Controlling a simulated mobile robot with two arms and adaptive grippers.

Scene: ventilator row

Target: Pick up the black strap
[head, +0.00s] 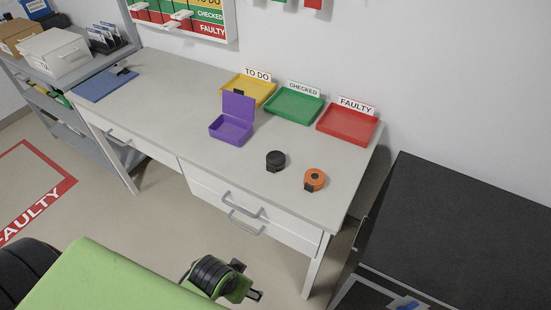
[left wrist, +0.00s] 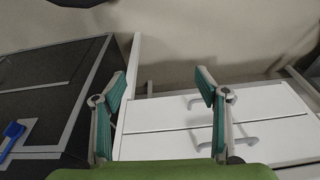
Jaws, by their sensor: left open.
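A rolled black strap (head: 276,160) lies on the grey desk (head: 180,115), towards its right front part. A rolled orange strap (head: 314,180) lies just right of it, nearer the front edge. My left gripper (head: 255,294) is in front of the desk, apart from the black strap and nearer to me. In the left wrist view my left gripper (left wrist: 160,88) is open, with nothing between its fingers and the white drawer fronts (left wrist: 190,115) beyond. The strap cannot be made out in that view. My right gripper is not in view.
A purple open box (head: 231,130) stands left of the strap. Yellow (head: 262,97), green (head: 293,117) and red (head: 360,138) trays line the back. A blue mat (head: 100,88) lies at the left. Drawer handles (head: 240,222) stick out in front. A dark-topped unit (head: 460,230) stands at right.

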